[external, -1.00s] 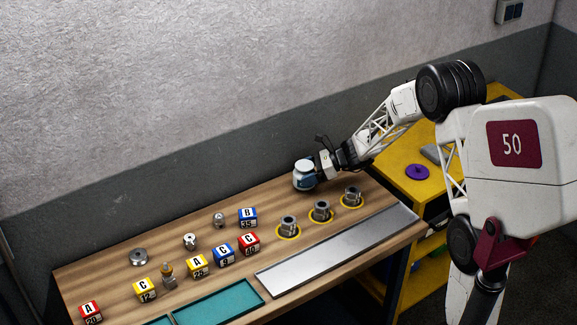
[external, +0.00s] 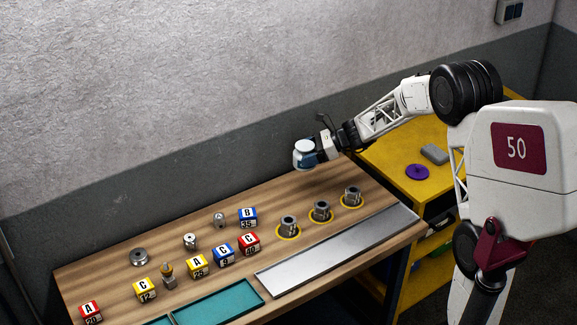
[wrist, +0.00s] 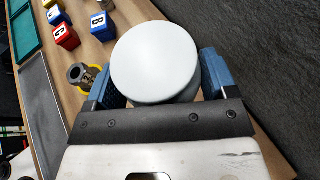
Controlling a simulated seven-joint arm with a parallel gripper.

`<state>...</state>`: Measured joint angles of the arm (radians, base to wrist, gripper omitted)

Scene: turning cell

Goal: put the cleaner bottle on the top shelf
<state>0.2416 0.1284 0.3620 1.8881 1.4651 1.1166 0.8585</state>
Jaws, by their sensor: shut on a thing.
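The cleaner bottle (external: 302,156), white-topped with blue showing beside it, is held above the back right part of the wooden bench in the external view. My gripper (external: 308,158) is shut on it. In the wrist view the bottle's round pale top (wrist: 155,62) sits between my two blue fingers and hides what is below it. The yellow unit (external: 395,170) to the right of the bench has a top surface and lower shelf levels. My arm partly covers it.
Metal fittings on yellow rings (external: 321,212) stand on the bench in front of the bottle. Lettered cubes (external: 223,254) and metal parts stand to the left. A purple disc (external: 418,171) and a grey block (external: 434,153) lie on the yellow top.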

